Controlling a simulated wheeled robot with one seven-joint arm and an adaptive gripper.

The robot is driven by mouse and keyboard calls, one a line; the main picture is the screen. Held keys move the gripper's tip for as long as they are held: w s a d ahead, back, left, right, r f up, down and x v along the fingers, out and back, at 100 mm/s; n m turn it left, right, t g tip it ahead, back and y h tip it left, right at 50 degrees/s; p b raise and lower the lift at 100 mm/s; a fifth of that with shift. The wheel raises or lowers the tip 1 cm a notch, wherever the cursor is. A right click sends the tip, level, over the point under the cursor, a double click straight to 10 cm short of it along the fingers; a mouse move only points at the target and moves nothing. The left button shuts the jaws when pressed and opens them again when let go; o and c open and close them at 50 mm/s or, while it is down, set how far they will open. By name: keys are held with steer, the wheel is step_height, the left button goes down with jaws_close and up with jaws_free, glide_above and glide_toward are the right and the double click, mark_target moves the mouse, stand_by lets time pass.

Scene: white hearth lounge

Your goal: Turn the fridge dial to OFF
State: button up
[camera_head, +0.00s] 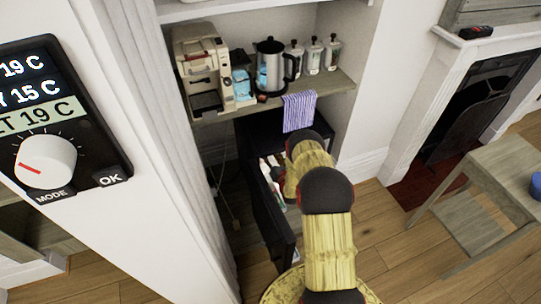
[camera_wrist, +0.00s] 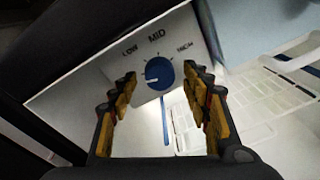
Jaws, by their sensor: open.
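The blue fridge dial (camera_wrist: 160,74) is on a pale panel (camera_wrist: 95,90) in the wrist view, with LOW, MID and HIGH printed above it. Its white mark points left. No OFF label shows; my left finger covers part of the panel's left side. My gripper (camera_wrist: 161,88) is open, its fingers either side of the dial in the picture. I cannot tell whether they touch it. In the head view the small black fridge (camera_head: 262,132) stands under the shelf with its door (camera_head: 272,215) open. My arm reaches into it, hiding the gripper and dial.
White wire racks (camera_wrist: 265,95) fill the fridge interior at right. Above the fridge, a shelf (camera_head: 335,86) holds a coffee machine (camera_head: 203,70), a kettle (camera_head: 270,66), several bottles and a hanging striped cloth (camera_head: 299,110). A wooden table (camera_head: 505,165) stands right; a wall thermostat (camera_head: 60,125) is left.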

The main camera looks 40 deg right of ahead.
steer(key=v, duration=1.2)
stand_by(0.3)
